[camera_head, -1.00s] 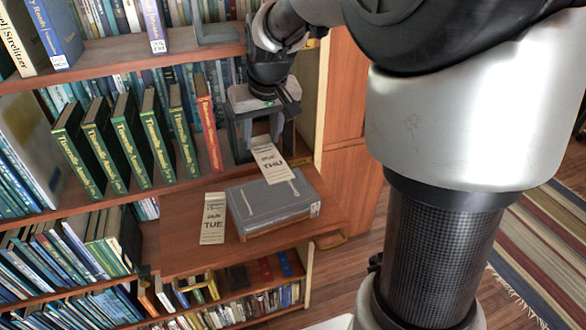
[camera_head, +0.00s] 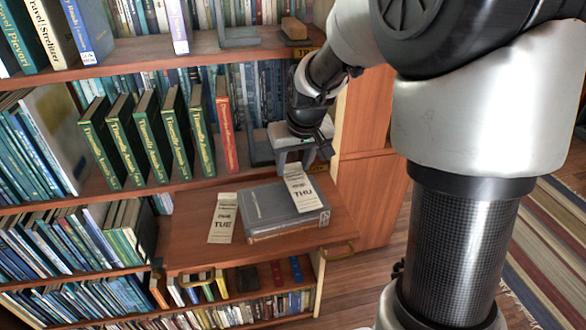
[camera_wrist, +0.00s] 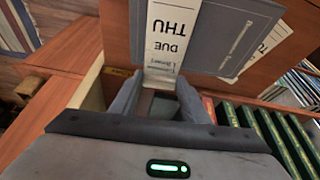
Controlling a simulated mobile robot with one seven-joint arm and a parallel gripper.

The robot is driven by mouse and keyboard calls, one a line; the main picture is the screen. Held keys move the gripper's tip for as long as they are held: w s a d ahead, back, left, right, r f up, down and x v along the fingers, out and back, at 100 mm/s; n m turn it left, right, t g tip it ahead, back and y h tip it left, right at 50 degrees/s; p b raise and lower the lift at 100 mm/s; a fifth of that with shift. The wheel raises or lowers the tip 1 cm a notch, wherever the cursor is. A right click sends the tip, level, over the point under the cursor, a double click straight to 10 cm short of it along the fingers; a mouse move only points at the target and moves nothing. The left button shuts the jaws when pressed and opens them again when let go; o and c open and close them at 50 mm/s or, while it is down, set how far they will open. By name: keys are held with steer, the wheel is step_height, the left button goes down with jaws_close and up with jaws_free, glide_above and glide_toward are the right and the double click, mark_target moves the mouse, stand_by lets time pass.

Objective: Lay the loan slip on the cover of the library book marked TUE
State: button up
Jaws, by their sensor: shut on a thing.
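My gripper (camera_head: 296,166) is shut on the top end of a white loan slip printed DUE THU (camera_head: 301,192). The slip extends forward over the right part of the grey book's cover (camera_head: 262,204); whether it touches the cover I cannot tell. The grey book lies flat on a wooden pull-out shelf (camera_head: 190,255). A second white slip, printed DUE TUE (camera_head: 223,220), lies on that shelf beside the book's left side. In the wrist view the THU slip (camera_wrist: 168,40) runs from between my fingers (camera_wrist: 157,98) across the book (camera_wrist: 225,25). The TUE slip (camera_wrist: 262,48) shows past the book.
Green books (camera_head: 148,135) and one red book (camera_head: 226,125) stand behind on the middle shelf, with a metal bookend (camera_head: 260,148) to their right. A wooden upright (camera_head: 341,140) is right of my gripper. Bare pull-out shelf shows left of the TUE slip.

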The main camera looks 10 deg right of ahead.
steer(key=shift+f, duration=0.95)
steer(key=shift+f, duration=0.2)
steer(key=o, duration=1.3)
steer(key=shift+r, duration=0.1)
